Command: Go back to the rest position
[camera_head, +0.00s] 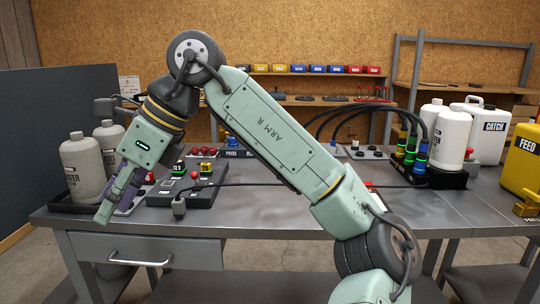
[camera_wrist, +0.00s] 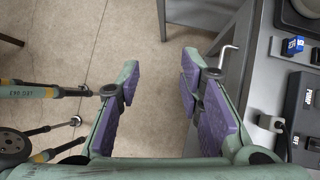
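My gripper (camera_head: 119,193) hangs at the left front of the grey workbench (camera_head: 270,227), at the end of my pale green arm. In the wrist view my gripper (camera_wrist: 161,100) is open, with its purple-padded fingers wide apart.
Grey bottles (camera_head: 82,168) stand in a tray at the bench's left. A black control panel (camera_head: 185,190) with a cable and plug (camera_head: 179,206) sits beside them. White bottles (camera_head: 450,135) and a yellow FEED container (camera_head: 522,160) stand at the right. The front middle is clear.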

